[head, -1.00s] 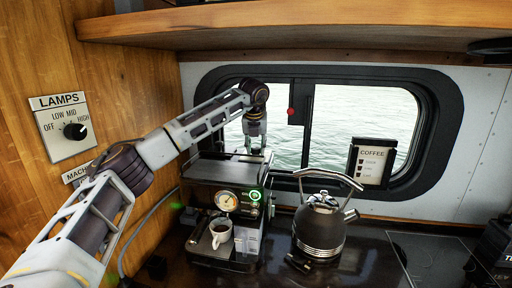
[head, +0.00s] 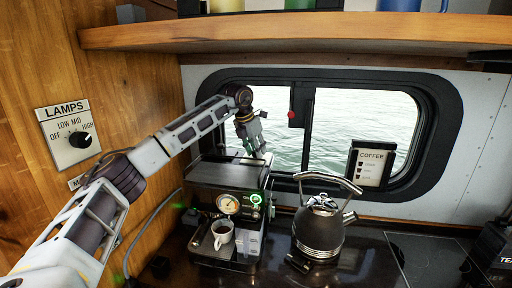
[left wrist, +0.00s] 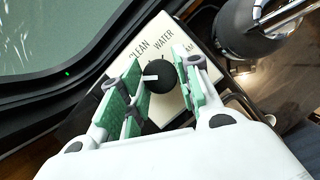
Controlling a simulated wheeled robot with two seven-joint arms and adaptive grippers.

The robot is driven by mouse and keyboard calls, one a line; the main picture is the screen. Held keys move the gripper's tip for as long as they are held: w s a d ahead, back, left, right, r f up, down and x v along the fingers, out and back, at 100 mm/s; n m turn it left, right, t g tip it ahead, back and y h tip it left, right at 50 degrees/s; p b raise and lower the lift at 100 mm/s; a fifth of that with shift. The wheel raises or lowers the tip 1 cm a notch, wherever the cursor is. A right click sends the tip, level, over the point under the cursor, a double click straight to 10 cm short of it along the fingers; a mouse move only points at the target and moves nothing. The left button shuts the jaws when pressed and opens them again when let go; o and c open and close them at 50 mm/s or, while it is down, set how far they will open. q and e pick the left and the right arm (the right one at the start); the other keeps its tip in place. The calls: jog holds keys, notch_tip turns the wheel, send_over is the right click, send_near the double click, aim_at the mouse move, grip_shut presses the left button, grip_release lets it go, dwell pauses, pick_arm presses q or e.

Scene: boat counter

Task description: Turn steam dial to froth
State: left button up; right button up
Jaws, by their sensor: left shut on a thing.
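The steam dial (left wrist: 162,78) is a round black knob with a white pointer in the left wrist view, set on a white plate (left wrist: 207,57). The plate reads CLEAN, WATER and a partly covered word ending in M. The pointer aims left in that picture. My left gripper (left wrist: 160,85) has its green-padded fingers on either side of the knob, shut on it. In the head view my left gripper (head: 258,152) reaches down, tilted, behind the top right of the coffee machine (head: 213,172). The dial cannot be made out there. My right gripper is out of view.
A black kettle (head: 318,238) stands right of the machine. A LAMPS switch panel (head: 69,137) is on the left wall. The window and a COFFEE card (head: 370,165) are behind. A wooden shelf (head: 300,33) hangs above.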

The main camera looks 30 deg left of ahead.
pick_arm(q)
jog(key=shift+m, duration=0.5)
jog(key=o, duration=1)
jog(key=shift+o, duration=0.2)
jog(key=shift+r, duration=0.15)
jog(key=v, duration=0.7)
jog(key=shift+a, duration=0.2)
jog(key=shift+s, duration=0.1)
